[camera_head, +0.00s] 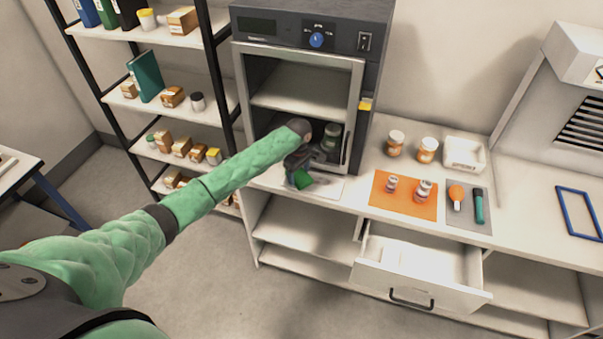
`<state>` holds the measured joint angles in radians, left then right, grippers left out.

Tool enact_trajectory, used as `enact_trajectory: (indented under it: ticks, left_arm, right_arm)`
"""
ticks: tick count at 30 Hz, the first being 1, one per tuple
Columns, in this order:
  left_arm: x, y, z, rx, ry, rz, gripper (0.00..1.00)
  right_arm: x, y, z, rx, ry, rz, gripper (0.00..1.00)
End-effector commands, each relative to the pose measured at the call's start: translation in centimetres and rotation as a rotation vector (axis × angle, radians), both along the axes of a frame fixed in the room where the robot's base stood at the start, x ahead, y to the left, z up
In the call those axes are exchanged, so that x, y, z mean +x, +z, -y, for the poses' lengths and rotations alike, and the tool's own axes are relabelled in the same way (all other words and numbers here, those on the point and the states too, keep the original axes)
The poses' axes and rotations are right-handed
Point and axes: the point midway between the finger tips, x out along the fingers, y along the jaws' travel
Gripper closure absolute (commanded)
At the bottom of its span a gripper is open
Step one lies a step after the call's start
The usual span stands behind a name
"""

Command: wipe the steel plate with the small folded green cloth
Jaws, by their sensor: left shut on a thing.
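My left arm reaches in from the left to the counter in front of the oven. My left gripper (299,167) points down, shut on the small folded green cloth (303,180). The cloth is low over a pale flat plate (328,189), which looks like the steel plate, on the counter. The gripper and forearm hide part of the plate. I cannot tell whether the cloth touches it. My right gripper is not in view.
The grey oven (310,25) stands right behind the gripper, with a jar (331,134) inside. A drawer (415,290) sticks out below.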

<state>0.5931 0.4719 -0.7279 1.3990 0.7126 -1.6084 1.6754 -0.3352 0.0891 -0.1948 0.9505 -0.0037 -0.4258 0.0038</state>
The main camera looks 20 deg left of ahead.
Motion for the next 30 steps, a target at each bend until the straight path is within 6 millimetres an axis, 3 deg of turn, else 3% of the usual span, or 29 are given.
enact_trajectory:
  ticks: [5,30]
  left_arm:
    - [-0.1,-0.1,-0.1,0.002,0.001,-0.002,0.53]
    - [0.0,5.9,0.0,0.001,0.0,0.0,0.54]
  right_arm:
    - [0.0,0.0,0.0,0.0,0.0,0.0,0.76]
    - [0.0,0.0,0.0,0.0,0.0,0.0,0.76]
